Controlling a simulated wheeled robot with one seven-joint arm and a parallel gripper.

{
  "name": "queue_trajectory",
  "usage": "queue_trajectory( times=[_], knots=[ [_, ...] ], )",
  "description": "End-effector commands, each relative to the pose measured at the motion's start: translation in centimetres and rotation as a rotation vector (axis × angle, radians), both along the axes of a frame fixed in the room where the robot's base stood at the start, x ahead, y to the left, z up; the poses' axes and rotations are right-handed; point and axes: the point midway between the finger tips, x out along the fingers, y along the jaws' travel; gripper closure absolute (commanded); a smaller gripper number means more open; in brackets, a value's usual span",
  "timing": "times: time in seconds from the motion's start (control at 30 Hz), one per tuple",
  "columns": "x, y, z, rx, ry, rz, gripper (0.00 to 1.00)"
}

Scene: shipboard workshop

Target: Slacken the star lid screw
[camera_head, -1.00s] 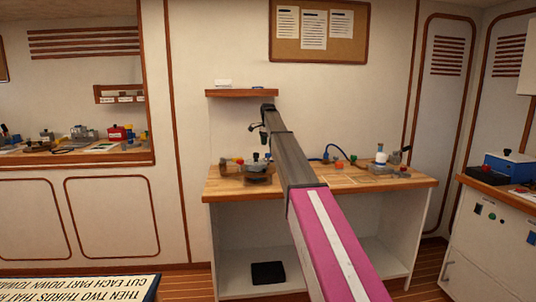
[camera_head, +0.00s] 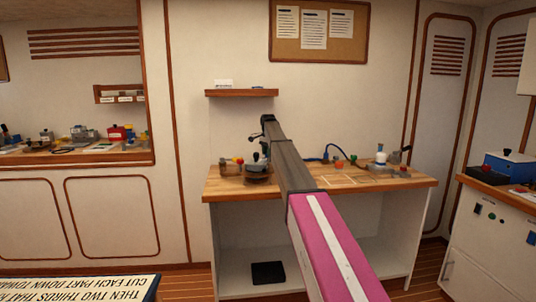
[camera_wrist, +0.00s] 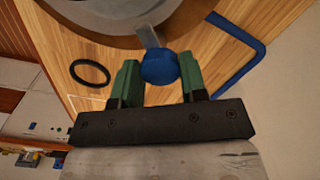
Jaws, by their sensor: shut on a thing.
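In the wrist view my gripper (camera_wrist: 160,82) has its green fingers on either side of a round blue knob (camera_wrist: 159,68), shut on it. A short grey stem runs from the knob to a large round grey and brown body (camera_wrist: 128,38) on the wooden bench. I cannot tell from this view whether the knob is star-shaped. In the head view the dark round body (camera_head: 258,179) stands at the left part of the bench, and my gripper (camera_head: 262,151) is just above it, small and partly hidden by my arm.
The bench (camera_head: 222,190) carries a blue hose (camera_head: 328,152) and several small fittings (camera_head: 382,160) at the right. In the wrist view a black ring (camera_wrist: 90,72) and a bent blue tube (camera_wrist: 246,65) lie beside the round body. A wall shelf (camera_head: 241,93) hangs above.

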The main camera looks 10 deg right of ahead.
Motion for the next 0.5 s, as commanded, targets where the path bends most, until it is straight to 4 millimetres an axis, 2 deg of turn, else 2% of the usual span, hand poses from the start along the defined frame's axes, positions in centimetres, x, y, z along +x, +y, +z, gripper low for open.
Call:
queue_trajectory(
  times=[0.27, 0.5],
  knots=[
    [-0.01, 0.00, 0.03, 0.000, 0.000, 0.075, 0.84],
    [-0.02, -0.01, 0.04, 0.000, 0.000, 0.250, 0.84]
  ],
)
